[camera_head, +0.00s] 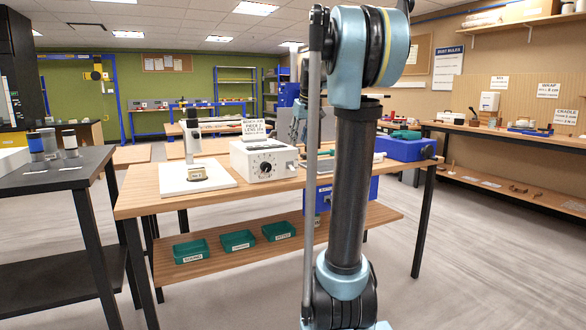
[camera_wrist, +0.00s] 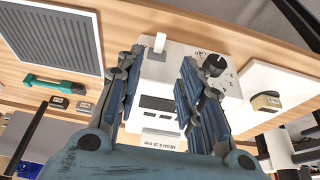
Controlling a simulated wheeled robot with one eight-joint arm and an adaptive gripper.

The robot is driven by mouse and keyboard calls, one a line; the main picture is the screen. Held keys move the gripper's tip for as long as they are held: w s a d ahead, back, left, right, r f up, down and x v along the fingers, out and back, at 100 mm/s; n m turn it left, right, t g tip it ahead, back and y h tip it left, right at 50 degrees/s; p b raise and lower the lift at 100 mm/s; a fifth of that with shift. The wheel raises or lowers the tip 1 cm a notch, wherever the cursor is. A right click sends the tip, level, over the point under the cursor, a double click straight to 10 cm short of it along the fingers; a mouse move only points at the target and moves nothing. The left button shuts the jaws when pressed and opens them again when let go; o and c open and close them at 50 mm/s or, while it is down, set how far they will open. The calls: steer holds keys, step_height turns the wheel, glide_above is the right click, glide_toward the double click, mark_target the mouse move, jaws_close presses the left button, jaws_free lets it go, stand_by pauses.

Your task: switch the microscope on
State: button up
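The microscope (camera_head: 192,137) stands on a white base plate (camera_head: 225,183) at the left of the wooden bench; in the wrist view its plate (camera_wrist: 285,82) is at the right. Next to it is a white box (camera_head: 245,164) with a black dial (camera_head: 265,168), also in the wrist view (camera_wrist: 178,52), with its dial (camera_wrist: 214,65) and a small white lever or tab (camera_wrist: 159,42). My gripper (camera_wrist: 161,58) is open and empty above this box, its fingers apart. I cannot make out a switch on the microscope.
A grey ridged mat or tray (camera_wrist: 55,36) and a green-handled tool (camera_wrist: 55,87) lie left of the box in the wrist view. A blue bin (camera_head: 405,149) is at the bench's right end. Green trays (camera_head: 238,240) sit on the lower shelf. A dark table (camera_head: 50,180) stands left.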

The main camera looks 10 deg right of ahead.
mark_target(292, 168)
steer(key=x, duration=1.3)
steer(key=shift+w+a+f, duration=0.1)
steer(key=shift+w+f, duration=0.05)
steer(key=shift+f, duration=0.2)
steer(key=shift+c, duration=0.6)
jaws_close()
